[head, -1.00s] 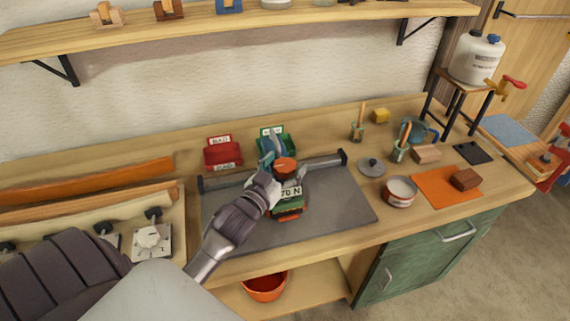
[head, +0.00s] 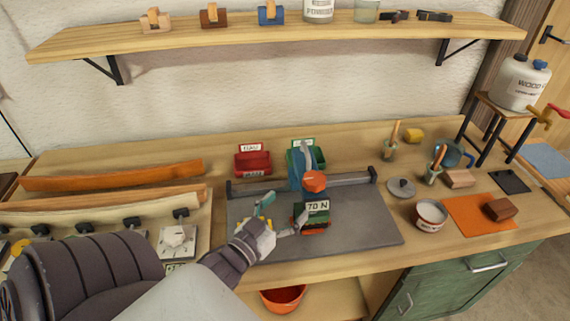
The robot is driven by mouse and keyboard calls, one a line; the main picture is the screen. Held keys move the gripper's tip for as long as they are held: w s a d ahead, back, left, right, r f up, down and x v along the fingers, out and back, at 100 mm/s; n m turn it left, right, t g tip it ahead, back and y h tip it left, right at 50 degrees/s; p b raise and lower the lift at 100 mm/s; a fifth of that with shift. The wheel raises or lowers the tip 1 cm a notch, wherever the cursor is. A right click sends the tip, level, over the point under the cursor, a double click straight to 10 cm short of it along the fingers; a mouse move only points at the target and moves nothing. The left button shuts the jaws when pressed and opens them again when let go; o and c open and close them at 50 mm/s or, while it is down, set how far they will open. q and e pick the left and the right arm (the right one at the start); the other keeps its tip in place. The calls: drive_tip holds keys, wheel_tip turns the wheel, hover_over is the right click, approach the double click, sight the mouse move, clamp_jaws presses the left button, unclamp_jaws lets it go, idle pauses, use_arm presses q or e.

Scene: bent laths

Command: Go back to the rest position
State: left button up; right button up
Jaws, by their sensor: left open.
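My left gripper (head: 285,210) is over the grey mat (head: 355,235) on the workbench, its fingers apart, with nothing seen between them. Just right of it stands a small green and orange device (head: 316,222) with a "70 N" plate. An orange round knob (head: 314,181) and a blue upright part (head: 297,170) show above and behind the plate. One finger is close to the device's left side; I cannot tell whether it touches. My right gripper is not in view.
Bent orange laths (head: 112,176) and a clamp board (head: 190,222) lie on the left. Behind the mat stand a red bin (head: 252,163) and a green bin. On the right are a tin (head: 431,215), an orange cloth (head: 470,222) and brush cups. A shelf (head: 330,35) hangs above.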

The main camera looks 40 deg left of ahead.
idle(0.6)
use_arm(q)
drive_tip(key=s+d+f+g, duration=0.4)
drive_tip(key=d+f+g, duration=0.2)
drive_tip(key=f+g, duration=0.25)
drive_tip(key=s+d+f+m+g+h, duration=0.1)
drive_tip(key=s+d+f+m+g, duration=0.35)
drive_tip(key=s, duration=0.55)
wheel_tip(320, 180, down, 29)
drive_tip(key=s+n+g+b, duration=0.2)
drive_tip(key=g, duration=0.1)
drive_tip(key=s+a+f+g, duration=0.1)
drive_tip(key=s+a+f, duration=0.1)
drive_tip(key=s+f, duration=1.4)
drive_tip(key=shift+s+a+m+b, duration=0.2)
drive_tip(key=shift+s+m+b, duration=0.05)
drive_tip(key=shift+m+b, duration=0.15)
